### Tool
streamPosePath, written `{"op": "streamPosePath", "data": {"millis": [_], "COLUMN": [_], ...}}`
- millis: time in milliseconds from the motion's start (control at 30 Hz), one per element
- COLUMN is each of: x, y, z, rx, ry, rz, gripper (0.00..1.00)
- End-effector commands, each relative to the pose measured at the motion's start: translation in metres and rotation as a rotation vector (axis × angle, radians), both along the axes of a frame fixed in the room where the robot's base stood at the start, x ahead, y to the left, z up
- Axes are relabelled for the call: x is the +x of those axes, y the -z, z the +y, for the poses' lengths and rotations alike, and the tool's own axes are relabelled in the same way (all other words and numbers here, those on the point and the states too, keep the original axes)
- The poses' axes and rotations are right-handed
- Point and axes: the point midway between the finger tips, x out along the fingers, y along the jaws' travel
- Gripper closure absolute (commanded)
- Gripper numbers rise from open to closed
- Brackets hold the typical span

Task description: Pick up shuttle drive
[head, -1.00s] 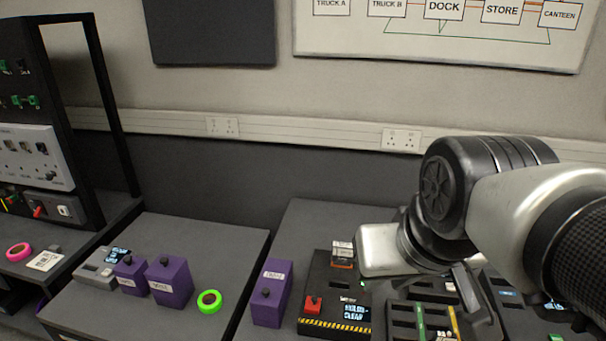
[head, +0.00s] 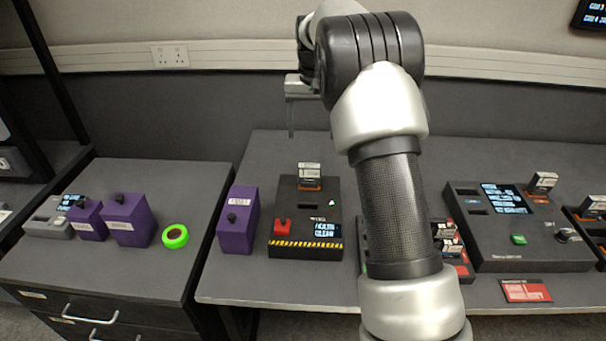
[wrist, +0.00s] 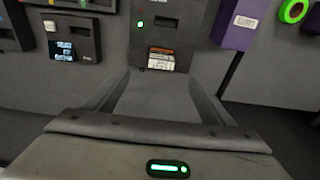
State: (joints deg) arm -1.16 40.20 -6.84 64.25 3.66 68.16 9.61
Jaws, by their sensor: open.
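Several small white-and-orange cartridges look alike, and I cannot read which is the shuttle drive. One cartridge (head: 310,175) stands upright in the back of a black box with a red switch and a lit screen (head: 324,229). In the wrist view this cartridge (wrist: 161,60) lies straight ahead, between and beyond the fingertips. My gripper (wrist: 160,82) is open and empty, apart from the cartridge. In the head view my gripper (head: 291,125) hangs above the back of the bench, behind the black box, partly hidden by my arm.
A purple box (head: 237,222) stands close left of the black box. A larger black console (head: 520,250) with another cartridge (head: 542,182) is at the right. My arm hides part of the middle devices. Green tape (head: 175,237) and more purple boxes (head: 129,222) sit on the left cabinet.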

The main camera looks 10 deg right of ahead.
Motion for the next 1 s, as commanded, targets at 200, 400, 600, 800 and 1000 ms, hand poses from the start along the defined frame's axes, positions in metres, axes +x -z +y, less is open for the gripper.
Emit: {"op": "streamPosePath", "data": {"millis": [200,400,600,800,1000], "x": [0.013,0.016,0.022,0.025,0.027], "y": [0.030,0.070,0.112,0.138,0.147], "z": [-0.001,-0.002,-0.003,-0.004,-0.004], "rx": [-0.004,-0.003,-0.004,-0.005,-0.004], "ry": [0.006,0.006,0.006,0.005,0.005], "rz": [0.017,0.020,0.018,0.016,0.014], "gripper": [0.23,0.23,0.23,0.23,0.23]}}
